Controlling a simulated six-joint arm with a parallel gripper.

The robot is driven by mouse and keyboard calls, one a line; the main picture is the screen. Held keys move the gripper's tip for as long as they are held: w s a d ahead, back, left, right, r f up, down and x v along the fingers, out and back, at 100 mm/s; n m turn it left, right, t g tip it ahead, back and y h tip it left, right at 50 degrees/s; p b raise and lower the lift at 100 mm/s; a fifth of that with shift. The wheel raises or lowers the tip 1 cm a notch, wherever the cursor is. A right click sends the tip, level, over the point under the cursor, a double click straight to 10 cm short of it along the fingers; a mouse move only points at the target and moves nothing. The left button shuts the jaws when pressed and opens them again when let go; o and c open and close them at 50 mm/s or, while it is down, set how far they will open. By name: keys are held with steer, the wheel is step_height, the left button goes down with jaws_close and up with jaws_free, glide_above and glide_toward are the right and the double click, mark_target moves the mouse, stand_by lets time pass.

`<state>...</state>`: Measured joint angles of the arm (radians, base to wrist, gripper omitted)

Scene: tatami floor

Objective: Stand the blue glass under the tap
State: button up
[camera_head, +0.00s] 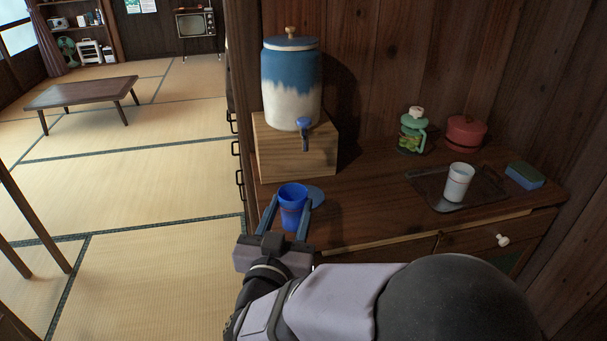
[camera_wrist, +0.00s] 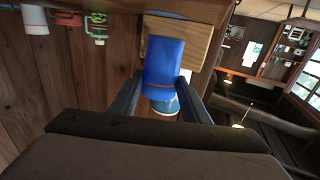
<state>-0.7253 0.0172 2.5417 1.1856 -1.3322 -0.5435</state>
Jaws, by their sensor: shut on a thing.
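The blue glass (camera_head: 292,205) is upright between the two fingers of my gripper (camera_head: 288,214), which is shut on it. In the wrist view, which looks upside down, the glass (camera_wrist: 163,62) also sits between the fingers. The tap (camera_head: 303,126) has a blue handle and sticks out from the front of a blue and white crock (camera_head: 291,90). The glass is in front of the tap and lower, apart from it. A flat blue disc (camera_head: 316,195) lies just behind and right of the glass, partly hidden. I cannot tell whether the glass touches the counter.
The crock stands on a wooden block (camera_head: 295,152) on the dark counter (camera_head: 360,212). The middle of the counter is clear.

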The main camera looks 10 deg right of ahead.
mark_target(291, 222)
steer(key=shift+f+p+x, duration=0.2)
steer(key=shift+f+x, duration=0.4)
steer(key=shift+x, duration=1.75)
steer(key=shift+f+p+x, duration=0.2)
steer(key=shift+f+x, duration=0.35)
steer(key=shift+x, duration=1.8)
steer(key=shift+f+p+x, duration=0.2)
steer(key=shift+f+x, duration=0.4)
steer(key=shift+x, duration=1.75)
steer(key=shift+f, duration=0.15)
steer(key=o, duration=1.1)
steer(key=shift+s+a, duration=0.2)
steer(key=shift+s, duration=0.15)
steer(key=v, duration=1.1)
steer(key=shift+s, duration=0.2)
